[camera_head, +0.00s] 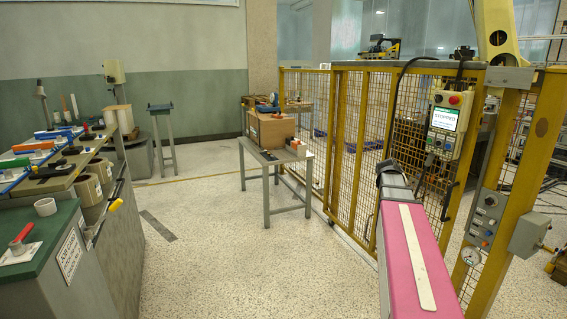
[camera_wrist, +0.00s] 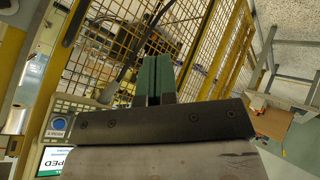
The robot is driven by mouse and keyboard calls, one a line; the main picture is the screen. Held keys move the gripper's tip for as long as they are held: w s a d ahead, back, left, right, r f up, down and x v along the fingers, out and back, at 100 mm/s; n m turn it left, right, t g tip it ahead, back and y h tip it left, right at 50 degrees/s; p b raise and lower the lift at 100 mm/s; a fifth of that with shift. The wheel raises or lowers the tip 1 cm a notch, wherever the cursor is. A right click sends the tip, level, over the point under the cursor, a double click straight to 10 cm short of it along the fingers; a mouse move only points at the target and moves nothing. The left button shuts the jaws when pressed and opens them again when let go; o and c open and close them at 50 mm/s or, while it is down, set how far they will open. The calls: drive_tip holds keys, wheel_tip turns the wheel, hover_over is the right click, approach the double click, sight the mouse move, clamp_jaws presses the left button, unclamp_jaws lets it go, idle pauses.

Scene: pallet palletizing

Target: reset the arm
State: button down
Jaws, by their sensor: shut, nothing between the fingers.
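My gripper (camera_wrist: 156,62) shows in the wrist view as two green fingers close together, rising from a dark bracket. It is shut with nothing between the fingers. Behind the fingers is the yellow mesh fence (camera_wrist: 112,35), seen tilted. In the head view, my pink arm (camera_head: 414,262) reaches forward from the lower right, in front of the fence. Its far end is dark, and the fingers cannot be made out there.
The yellow fence (camera_head: 340,140) runs along the right, with a control pendant (camera_head: 443,124) hanging on it. A small table (camera_head: 265,164) holding a cardboard box (camera_head: 270,130) stands ahead. A green-topped workbench (camera_head: 47,230) is at left. The middle floor is clear.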

drive_tip(key=s+a+f+g+y, duration=0.2)
drive_tip(key=s+a+f+y, duration=0.1)
drive_tip(key=s+a+f, duration=0.7)
drive_tip(key=s+a+f+n+g+y, duration=0.1)
drive_tip(key=s+a+f+g+y, duration=0.2)
drive_tip(key=s+a+f, duration=0.8)
drive_tip(key=a+f+y, duration=0.1)
drive_tip(key=a+f, duration=0.2)
drive_tip(key=a, duration=0.5)
drive_tip(key=shift+f, duration=0.3)
